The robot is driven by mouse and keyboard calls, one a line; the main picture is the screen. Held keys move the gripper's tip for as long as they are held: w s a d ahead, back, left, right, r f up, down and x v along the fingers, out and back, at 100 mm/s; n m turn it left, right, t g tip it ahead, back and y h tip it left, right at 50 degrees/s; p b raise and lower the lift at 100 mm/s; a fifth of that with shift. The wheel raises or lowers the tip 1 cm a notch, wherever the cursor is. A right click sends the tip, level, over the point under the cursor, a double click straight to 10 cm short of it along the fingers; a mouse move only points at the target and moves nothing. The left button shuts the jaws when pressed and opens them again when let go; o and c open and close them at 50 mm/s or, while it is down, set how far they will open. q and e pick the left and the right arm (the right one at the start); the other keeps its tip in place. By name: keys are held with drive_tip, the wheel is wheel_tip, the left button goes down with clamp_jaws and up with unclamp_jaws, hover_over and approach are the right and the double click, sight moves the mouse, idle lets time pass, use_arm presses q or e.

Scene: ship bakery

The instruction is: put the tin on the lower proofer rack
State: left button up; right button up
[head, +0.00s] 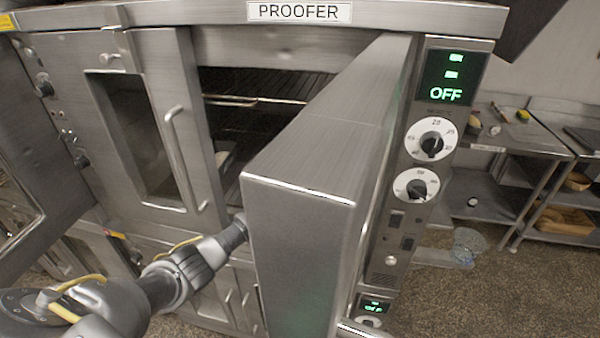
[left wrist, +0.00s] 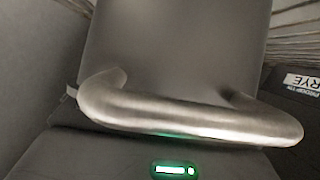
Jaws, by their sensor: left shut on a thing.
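The tin (left wrist: 296,105) shows as a dark surface with a white label reading RYE, tilted at the right edge of the left wrist view. My left arm reaches toward the proofer (head: 300,12) in the head view, and its wrist end (head: 236,232) passes behind the open door (head: 300,225). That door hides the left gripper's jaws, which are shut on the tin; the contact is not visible. An upper wire rack (head: 285,84) shows inside the proofer. The lower rack is mostly hidden by the door. My right gripper is not in view.
The open door stands edge-on near the middle, close beside my left wrist. A closed windowed door (head: 140,130) covers the left bay. The control panel (head: 425,170) reads OFF. Steel work tables (head: 505,185) stand at the right.

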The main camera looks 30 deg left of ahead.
use_arm(q)
drive_tip(key=shift+r, duration=0.1)
drive_tip(key=o, duration=1.8)
drive_tip(key=shift+s, duration=0.1)
drive_tip(key=shift+s+d, duration=0.15)
drive_tip(key=shift+s, duration=0.1)
drive_tip(key=b+v, duration=0.3)
drive_tip(key=v, duration=0.7)
drive_tip(key=shift+s+r+b, duration=0.15)
drive_tip(key=shift+s+b, duration=0.1)
drive_tip(key=shift+b, duration=0.05)
drive_tip(key=shift+s+d+r, duration=0.15)
drive_tip(key=shift+s+r, duration=0.05)
drive_tip(key=shift+s, duration=0.2)
